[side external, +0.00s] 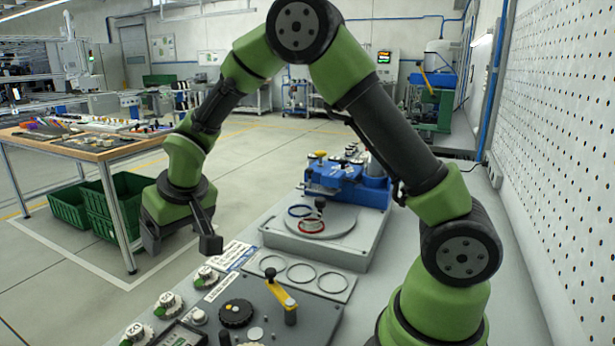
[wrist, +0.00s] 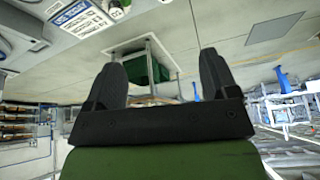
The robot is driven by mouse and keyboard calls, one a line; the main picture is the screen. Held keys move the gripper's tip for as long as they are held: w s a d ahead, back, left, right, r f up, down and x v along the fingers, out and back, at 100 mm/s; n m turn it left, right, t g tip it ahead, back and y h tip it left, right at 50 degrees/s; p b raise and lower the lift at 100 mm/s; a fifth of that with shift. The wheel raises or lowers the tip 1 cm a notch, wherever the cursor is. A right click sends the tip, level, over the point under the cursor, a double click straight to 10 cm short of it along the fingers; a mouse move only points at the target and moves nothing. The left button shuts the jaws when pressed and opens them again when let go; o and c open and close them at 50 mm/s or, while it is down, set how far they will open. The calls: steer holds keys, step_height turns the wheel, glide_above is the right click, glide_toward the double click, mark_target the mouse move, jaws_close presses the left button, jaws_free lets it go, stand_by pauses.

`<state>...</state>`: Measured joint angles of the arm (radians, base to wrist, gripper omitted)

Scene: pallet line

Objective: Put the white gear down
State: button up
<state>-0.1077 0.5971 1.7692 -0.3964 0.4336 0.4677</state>
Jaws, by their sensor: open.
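My gripper (side external: 181,242) is open and empty, held in the air left of the workbench edge. Its two dark fingers also show wide apart in the wrist view (wrist: 162,75), with nothing between them. I cannot single out a white gear for certain. Several white, round, knob-like parts stand along the bench's near left edge: one (side external: 206,275) by the label, one (side external: 168,302) closer to the camera, and one (side external: 137,333) at the picture's bottom. A small white part (wrist: 116,9) shows at the top of the wrist view.
A grey panel with a yellow lever (side external: 281,291) and a plate with three rings (side external: 301,272) lie on the bench. Behind is a grey platform (side external: 275,236) with blue and red rings, then a blue fixture (side external: 345,184). A wooden table (side external: 105,152) with green crates (side external: 125,190) stands left.

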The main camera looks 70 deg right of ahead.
steer(key=s+d+r, duration=0.1)
steer(key=s+r, duration=0.5)
steer(key=r, duration=0.2)
steer(key=s+r+t+y, duration=0.1)
steer(key=s+r, duration=0.2)
steer(key=s, duration=0.6)
steer(key=s+a+r+m+t+y, duration=0.1)
steer(key=s+r, duration=0.2)
steer(key=s, duration=0.6)
steer(key=shift+m+y, duration=0.3)
steer(key=shift+o, duration=0.3)
steer(key=shift+s+a, duration=0.1)
steer(key=shift+s, duration=0.3)
